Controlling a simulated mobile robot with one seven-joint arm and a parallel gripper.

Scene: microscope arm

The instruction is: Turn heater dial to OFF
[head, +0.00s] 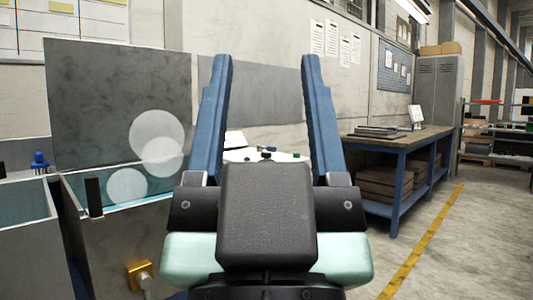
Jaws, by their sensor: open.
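My gripper (266,60) fills the middle of the head view. Its two blue fingers stand wide apart with nothing between them. No heater dial can be made out for certain. A yellow fitting (139,268) with a grey round part sits low on the front of the grey tank at left; I cannot tell what it is. A white surface (238,155) with small dark and green items shows between the fingers, farther off and mostly hidden by my gripper's body. No OFF marking is readable.
At left stands a grey tank (117,244) with a raised dark panel (100,95) and a small blue part (40,160). A blue workbench (400,150) with boxes stands at right. The floor beside the yellow line (425,238) is clear.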

